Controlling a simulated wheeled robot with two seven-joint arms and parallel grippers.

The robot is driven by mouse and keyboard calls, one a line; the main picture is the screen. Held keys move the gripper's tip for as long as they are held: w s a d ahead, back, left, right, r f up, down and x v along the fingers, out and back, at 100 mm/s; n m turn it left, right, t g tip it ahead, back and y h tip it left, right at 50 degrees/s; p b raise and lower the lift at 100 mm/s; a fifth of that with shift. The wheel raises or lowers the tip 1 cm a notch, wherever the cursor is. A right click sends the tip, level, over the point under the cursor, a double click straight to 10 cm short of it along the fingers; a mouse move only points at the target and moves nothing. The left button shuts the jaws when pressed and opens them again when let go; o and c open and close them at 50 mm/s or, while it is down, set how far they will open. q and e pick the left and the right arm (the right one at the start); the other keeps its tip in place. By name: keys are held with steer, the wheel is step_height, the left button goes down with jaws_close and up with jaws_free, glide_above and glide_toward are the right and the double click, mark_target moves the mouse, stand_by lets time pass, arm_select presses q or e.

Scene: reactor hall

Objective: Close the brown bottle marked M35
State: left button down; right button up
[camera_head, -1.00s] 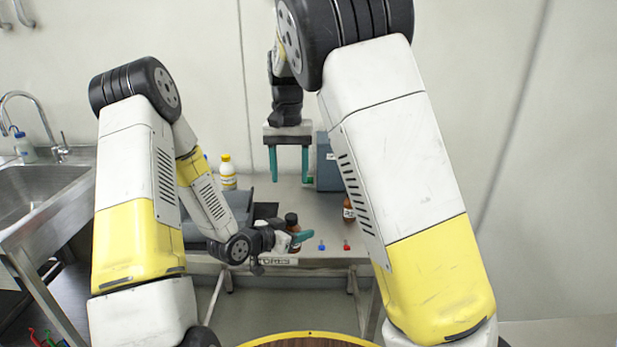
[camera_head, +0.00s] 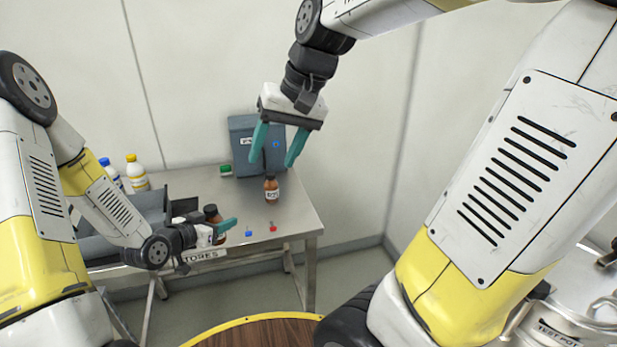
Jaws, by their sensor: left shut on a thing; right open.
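A brown bottle (camera_head: 271,189) with a white label stands upright near the right end of the table; its label is too small to read surely. My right gripper (camera_head: 275,162) is open and empty, fingers pointing down, above and in front of the grey box, just over this bottle in the picture. Another brown bottle (camera_head: 211,214) with a dark top is held upright by my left gripper (camera_head: 224,230), which is shut on it at the table's front edge. Its label is mostly hidden. A small red cap (camera_head: 273,227) and a small blue cap (camera_head: 249,233) lie near the front edge.
A grey-blue box (camera_head: 243,140) stands at the back of the metal table (camera_head: 300,214), with a green-topped item (camera_head: 226,170) beside it. A white bottle with a yellow cap (camera_head: 135,170), a blue-capped bottle (camera_head: 108,172) and a grey bin (camera_head: 130,222) are at the left.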

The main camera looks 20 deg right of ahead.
steer(key=s+d+t+h, duration=0.1)
steer(key=s+d+t, duration=0.2)
steer(key=s, duration=0.6)
steer(key=shift+s+d+f+n+h, duration=0.3)
steer(key=shift+s+d+f, duration=0.1)
steer(key=shift+d, duration=0.05)
